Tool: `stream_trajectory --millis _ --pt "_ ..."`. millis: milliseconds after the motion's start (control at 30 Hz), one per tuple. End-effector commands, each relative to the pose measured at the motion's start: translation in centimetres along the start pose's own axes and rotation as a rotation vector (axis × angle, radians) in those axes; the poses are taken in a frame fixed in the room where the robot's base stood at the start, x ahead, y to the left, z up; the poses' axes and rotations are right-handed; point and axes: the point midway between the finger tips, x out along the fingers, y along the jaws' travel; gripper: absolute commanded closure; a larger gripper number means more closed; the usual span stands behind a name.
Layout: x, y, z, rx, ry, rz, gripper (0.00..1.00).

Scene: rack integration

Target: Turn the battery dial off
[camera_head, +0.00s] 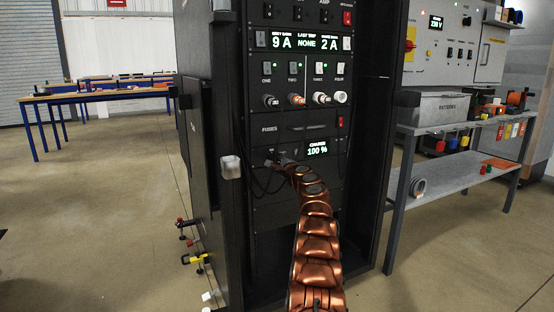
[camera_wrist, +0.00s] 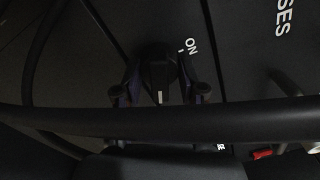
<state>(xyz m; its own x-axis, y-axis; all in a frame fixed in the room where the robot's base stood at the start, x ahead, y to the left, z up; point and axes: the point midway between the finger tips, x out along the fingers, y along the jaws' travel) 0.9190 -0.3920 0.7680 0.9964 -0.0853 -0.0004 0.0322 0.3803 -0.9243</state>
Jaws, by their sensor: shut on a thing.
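The battery dial (camera_wrist: 158,72) is a black knob with a white pointer mark, in the middle of the wrist view. An "ON" label (camera_wrist: 190,46) is printed just to its upper right. My gripper (camera_wrist: 160,92) has one finger on each side of the dial and is shut on it. In the head view my copper-coloured arm reaches to the lower left of the rack's battery panel (camera_head: 322,171), and my gripper (camera_head: 284,163) is small there. The dial is hidden by the arm in that view. A green display (camera_head: 317,149) beside it reads "CHARGE 100 %".
A thick black cable (camera_wrist: 240,119) crosses the wrist view in front of the fingers. Dark cables (camera_head: 262,182) also hang at the panel's left. The black rack frame (camera_head: 236,215) stands close on the left. A grey bench (camera_head: 455,179) stands at right.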

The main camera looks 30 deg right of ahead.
Motion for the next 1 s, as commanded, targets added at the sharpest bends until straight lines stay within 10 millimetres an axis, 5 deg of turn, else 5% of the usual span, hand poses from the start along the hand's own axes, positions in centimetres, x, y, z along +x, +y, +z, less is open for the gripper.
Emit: stream_trajectory --millis 867,900,1000 --pt "-0.03 0.03 -0.09 0.148 0.001 -0.002 0.95" --pt "-0.03 0.03 -0.09 0.148 0.001 -0.002 0.56" --pt "-0.02 0.03 -0.07 0.148 0.001 -0.001 0.45"
